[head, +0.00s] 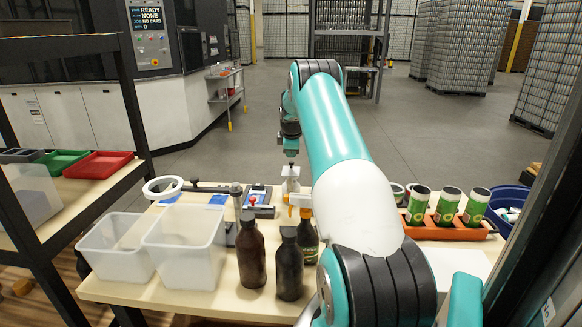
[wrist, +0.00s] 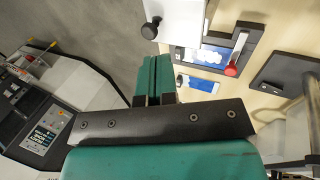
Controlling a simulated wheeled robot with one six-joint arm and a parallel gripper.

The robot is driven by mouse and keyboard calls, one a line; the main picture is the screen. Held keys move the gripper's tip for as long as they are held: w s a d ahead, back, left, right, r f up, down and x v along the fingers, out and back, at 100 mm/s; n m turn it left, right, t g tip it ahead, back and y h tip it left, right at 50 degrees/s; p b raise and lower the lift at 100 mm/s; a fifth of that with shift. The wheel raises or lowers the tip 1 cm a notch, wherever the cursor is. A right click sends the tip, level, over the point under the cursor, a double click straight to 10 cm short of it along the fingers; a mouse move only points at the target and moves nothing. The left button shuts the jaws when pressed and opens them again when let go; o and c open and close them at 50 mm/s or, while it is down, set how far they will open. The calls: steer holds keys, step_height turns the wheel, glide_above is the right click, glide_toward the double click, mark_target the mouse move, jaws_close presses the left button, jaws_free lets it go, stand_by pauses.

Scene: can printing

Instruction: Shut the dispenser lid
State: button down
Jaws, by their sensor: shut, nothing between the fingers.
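My gripper (wrist: 155,62) is shut and empty, its two teal fingers together in the wrist view. In the head view my gripper (head: 291,148) points down over the far side of the table. A white panel (wrist: 184,16) with a black knob (wrist: 150,30), which looks like the dispenser lid, is at the top of the wrist view, just right of the fingertips and apart from them in the picture. In the head view a white part (head: 290,172) shows just below my gripper. The dispenser body is mostly hidden, and I cannot tell how far the lid stands open.
A dark device with a red knob (wrist: 232,70) stands beside the white panel. Clear bins (head: 185,246) and dark bottles (head: 251,250) stand at the front. An orange tray (head: 430,233) with green cans is at the right. Open floor lies beyond the table.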

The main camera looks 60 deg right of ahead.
steer(key=shift+w+d+f, duration=0.35)
steer(key=shift+w+d, duration=0.05)
steer(key=shift+d, duration=0.25)
steer(key=shift+w+d+f+b, duration=0.2)
steer(key=shift+d+f+b, duration=0.1)
steer(key=shift+d, duration=0.2)
steer(key=shift+w+d+f+b, duration=0.2)
steer(key=shift+d+b, duration=0.05)
steer(key=shift+d, duration=0.2)
steer(key=shift+w+d+f, duration=0.2)
steer(key=shift+d+f, duration=0.2)
steer(key=shift+d, duration=0.1)
steer(key=shift+w+d+f, duration=0.15)
steer(key=shift+d+f, duration=0.2)
steer(key=shift+d, duration=0.1)
steer(key=shift+w+d+f+b, duration=0.2)
steer(key=shift+d+f+b, duration=0.05)
steer(key=shift+f+b, duration=0.2)
step_height(320, 180, up, 17)
steer(key=b, duration=0.4)
glide_above(292, 169)
steer(key=s+a, duration=0.3)
steer(key=a, duration=0.1)
steer(key=shift+s+d+r, duration=0.1)
steer(key=shift+d+r, duration=0.05)
